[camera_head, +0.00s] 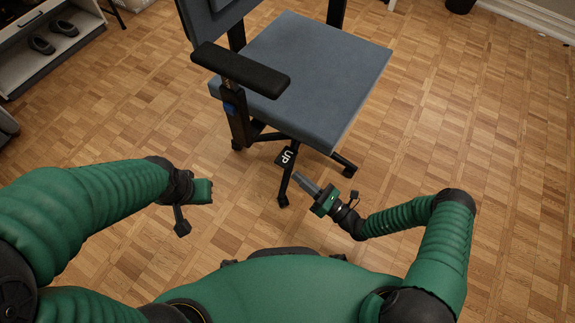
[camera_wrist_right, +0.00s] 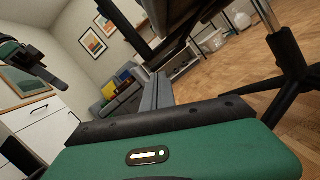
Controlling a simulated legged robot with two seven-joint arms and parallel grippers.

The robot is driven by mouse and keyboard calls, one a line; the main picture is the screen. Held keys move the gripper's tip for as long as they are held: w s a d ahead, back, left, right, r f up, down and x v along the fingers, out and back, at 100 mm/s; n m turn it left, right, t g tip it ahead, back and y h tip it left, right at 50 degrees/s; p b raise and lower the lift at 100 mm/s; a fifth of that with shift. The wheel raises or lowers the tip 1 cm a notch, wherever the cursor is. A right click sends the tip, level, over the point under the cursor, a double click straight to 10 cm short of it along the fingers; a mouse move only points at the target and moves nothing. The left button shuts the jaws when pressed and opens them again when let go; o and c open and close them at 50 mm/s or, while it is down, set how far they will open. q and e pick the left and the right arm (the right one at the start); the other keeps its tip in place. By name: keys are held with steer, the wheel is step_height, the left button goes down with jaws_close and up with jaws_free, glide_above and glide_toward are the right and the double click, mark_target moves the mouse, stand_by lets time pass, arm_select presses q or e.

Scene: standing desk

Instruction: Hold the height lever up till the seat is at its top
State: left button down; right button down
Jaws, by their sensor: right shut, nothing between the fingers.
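The office chair's blue-grey seat (camera_head: 312,70) fills the top middle of the head view. A black lever paddle marked "UP" (camera_head: 286,157) sticks out below the seat's near left side. My right gripper (camera_head: 299,177) is shut and empty, its grey fingers pointing up-left, just short of the paddle in the picture. I cannot tell their height difference. In the right wrist view the shut fingers (camera_wrist_right: 157,92) point toward the chair's dark underside; I cannot pick out the lever there. My left gripper (camera_head: 203,191) is left of the chair, away from the lever, its fingers not clear.
A black armrest (camera_head: 240,69) overhangs the seat's left side. The chair's black legs (camera_head: 344,165) spread over the parquet floor (camera_head: 470,150). A low rack with dark slippers (camera_head: 52,37) stands at top left. The floor to the right is clear.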

steer(key=v, duration=0.4)
steer(key=shift+w+d+f+p, duration=0.1)
steer(key=shift+p, duration=0.2)
steer(key=shift+d, duration=0.1)
